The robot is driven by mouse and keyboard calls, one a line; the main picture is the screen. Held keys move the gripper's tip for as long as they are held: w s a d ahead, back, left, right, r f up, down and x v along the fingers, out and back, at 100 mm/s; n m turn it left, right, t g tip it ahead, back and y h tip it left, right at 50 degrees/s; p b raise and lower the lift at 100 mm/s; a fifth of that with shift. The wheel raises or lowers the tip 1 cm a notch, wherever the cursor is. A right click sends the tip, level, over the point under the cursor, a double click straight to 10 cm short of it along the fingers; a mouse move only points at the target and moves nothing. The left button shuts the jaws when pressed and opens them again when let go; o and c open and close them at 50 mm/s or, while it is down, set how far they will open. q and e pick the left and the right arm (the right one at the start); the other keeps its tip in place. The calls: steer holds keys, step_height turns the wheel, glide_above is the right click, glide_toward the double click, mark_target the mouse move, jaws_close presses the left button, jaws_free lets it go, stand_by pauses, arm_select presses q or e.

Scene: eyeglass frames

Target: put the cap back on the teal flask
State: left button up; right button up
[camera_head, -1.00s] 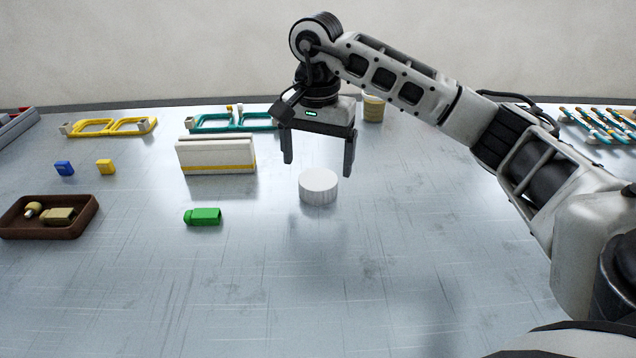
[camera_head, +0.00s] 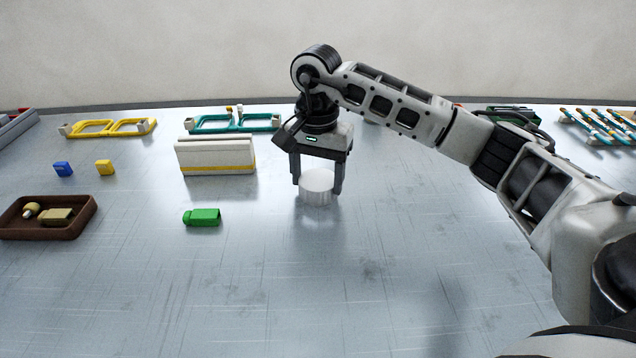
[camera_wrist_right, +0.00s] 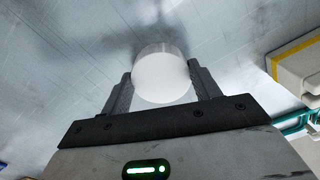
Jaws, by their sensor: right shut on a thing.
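A white round cylinder (camera_head: 317,188), which may be the cap, stands on the table near the middle in the head view. My right gripper (camera_head: 318,184) points down with its two fingers shut on the sides of the cylinder. In the right wrist view the white cylinder (camera_wrist_right: 161,75) sits between the fingertips of the gripper (camera_wrist_right: 160,80). I cannot make out a teal flask in any view. My left gripper is not in view.
The front of the table is clear.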

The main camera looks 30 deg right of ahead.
mark_target(317, 180)
steer(key=shift+r, duration=0.5)
step_height(317, 180, up, 2)
steer(key=shift+r, duration=0.25)
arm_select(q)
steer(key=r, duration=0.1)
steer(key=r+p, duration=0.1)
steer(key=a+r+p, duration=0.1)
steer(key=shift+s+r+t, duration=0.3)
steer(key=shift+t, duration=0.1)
arm_select(e)
steer(key=w+a+r, duration=0.2)
steer(key=a+r, duration=0.7)
steer(key=a, duration=0.4)
steer(key=shift+w+a+r, duration=0.3)
steer(key=shift+w+a, duration=0.05)
steer(key=shift+a, duration=0.05)
steer(key=shift+s+f, duration=0.1)
